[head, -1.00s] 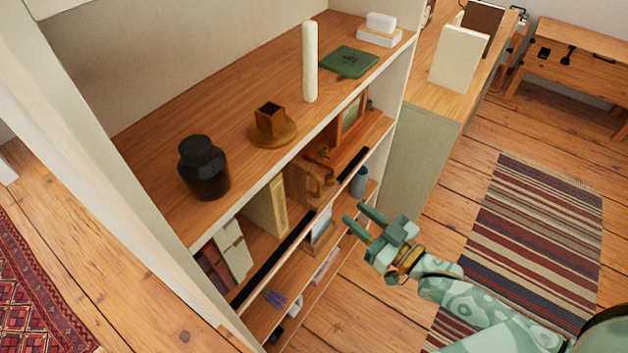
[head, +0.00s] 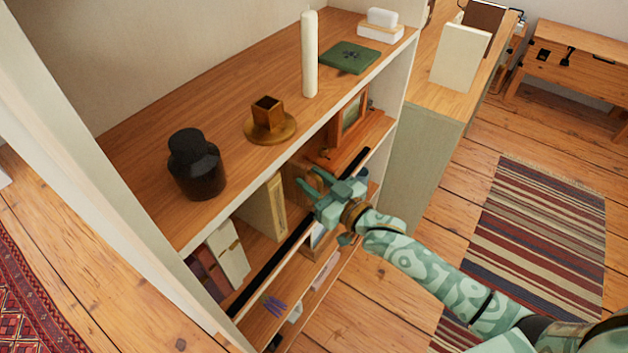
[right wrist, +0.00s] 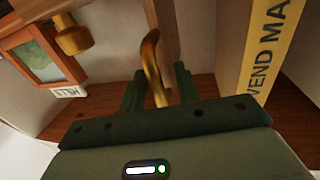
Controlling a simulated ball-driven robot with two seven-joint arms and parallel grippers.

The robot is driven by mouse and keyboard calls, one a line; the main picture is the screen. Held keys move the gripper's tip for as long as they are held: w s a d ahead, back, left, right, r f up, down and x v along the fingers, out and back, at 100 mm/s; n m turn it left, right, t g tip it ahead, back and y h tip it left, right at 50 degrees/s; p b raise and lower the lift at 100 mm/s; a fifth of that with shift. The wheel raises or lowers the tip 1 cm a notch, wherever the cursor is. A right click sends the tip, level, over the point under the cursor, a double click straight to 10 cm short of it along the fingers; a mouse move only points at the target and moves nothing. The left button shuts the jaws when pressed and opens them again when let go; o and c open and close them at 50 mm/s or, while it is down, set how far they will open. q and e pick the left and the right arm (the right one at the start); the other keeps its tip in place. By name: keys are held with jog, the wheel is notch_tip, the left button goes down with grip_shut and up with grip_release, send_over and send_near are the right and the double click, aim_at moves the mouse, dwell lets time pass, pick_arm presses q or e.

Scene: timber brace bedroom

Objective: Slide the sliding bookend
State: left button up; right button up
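The brown wooden bookend (head: 296,170) stands on the shelf below the top board, right of the pale yellow-spined binder (head: 265,208). My right gripper (head: 309,178) is at the shelf front, its fingers pointing in toward the bookend and covering part of it. In the right wrist view, a curved brass handle (right wrist: 154,62) rises between the two dark fingers (right wrist: 159,85). The fingers are apart, one on each side of the handle, with a gap visible; contact is not clear. My left gripper is not in view.
A wooden picture frame (head: 348,118) stands on the same shelf to the right. A dark rail (head: 275,268) runs along the shelf front. The top board holds a black jar (head: 196,165), a brass holder (head: 268,122) and a candle (head: 310,55).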

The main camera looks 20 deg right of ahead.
grip_shut()
jog(key=shift+s+a+p, duration=0.2)
jog(key=shift+a+p, duration=0.1)
jog(key=s+a+p, duration=0.1)
jog(key=s+a, duration=0.1)
jog(key=a, duration=0.1)
jog(key=shift+s, duration=0.2)
jog(key=shift+o, duration=0.2)
grip_release()
jog(key=p+v, duration=0.3)
jog(key=v, duration=1.3)
jog(key=shift+s, duration=0.25)
